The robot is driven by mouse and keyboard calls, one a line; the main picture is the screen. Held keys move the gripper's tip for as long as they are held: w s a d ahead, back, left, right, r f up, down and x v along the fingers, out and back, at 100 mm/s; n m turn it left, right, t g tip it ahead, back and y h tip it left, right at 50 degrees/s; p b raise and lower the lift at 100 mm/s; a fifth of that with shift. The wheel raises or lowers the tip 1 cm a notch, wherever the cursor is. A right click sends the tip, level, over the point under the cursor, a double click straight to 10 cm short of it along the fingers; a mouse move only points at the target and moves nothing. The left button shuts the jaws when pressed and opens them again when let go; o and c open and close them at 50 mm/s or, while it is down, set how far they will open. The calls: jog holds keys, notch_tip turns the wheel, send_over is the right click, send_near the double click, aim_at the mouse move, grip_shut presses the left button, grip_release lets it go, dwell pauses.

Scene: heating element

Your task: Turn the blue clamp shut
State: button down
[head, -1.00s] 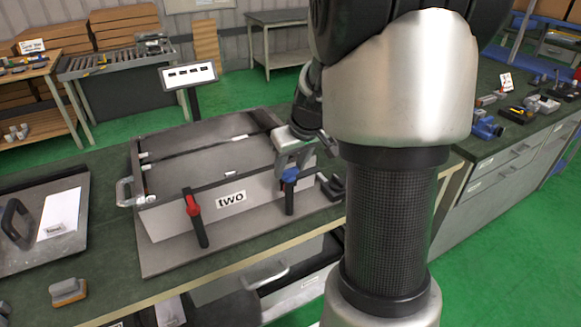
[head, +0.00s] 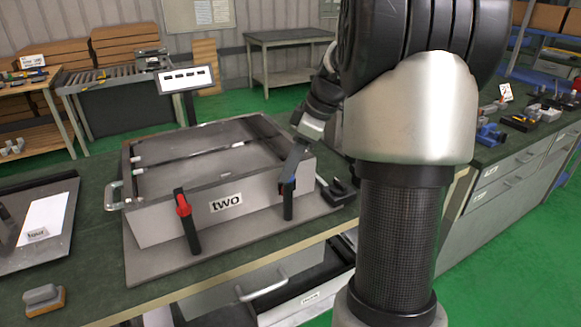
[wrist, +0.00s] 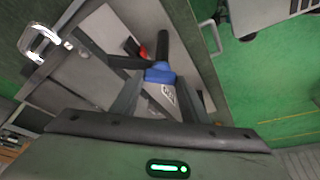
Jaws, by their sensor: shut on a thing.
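The blue clamp (head: 287,187) is on the right of the front wall of the grey box labelled "two" (head: 165,220), with its black arm hanging down the front. My gripper (head: 291,178) reaches down to it from behind and above. In the wrist view the blue clamp (wrist: 160,73) sits between the tips of my two grey fingers, and my gripper (wrist: 162,80) is shut on it. The fingers partly hide the clamp in the head view. The red clamp (head: 182,204) is on the left of the same wall, its black arm also hanging down.
The box stands on a grey plate on the green workbench (head: 90,270). A black handle-like part (head: 338,192) lies close right of the blue clamp. A metal handle (head: 115,194) sticks out at the box's left. A small sign on a stand (head: 184,80) rises behind.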

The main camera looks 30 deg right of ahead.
jog(key=n, duration=0.2)
jog(key=n+g+p, duration=0.1)
jog(key=shift+w+d+r+n+y, duration=0.1)
jog(key=shift+w+n+y, duration=0.05)
jog(key=shift+n+y, duration=0.2)
jog(key=shift+w+n+g+p, duration=0.1)
jog(key=shift+n+g+p, duration=0.9)
jog(key=shift+n, duration=1.05)
jog(key=c, duration=1)
grip_release()
jog(key=shift+c, duration=0.2)
jog(key=p+v, duration=0.4)
jog(key=v, duration=1.3)
jog(key=shift+d, duration=0.25)
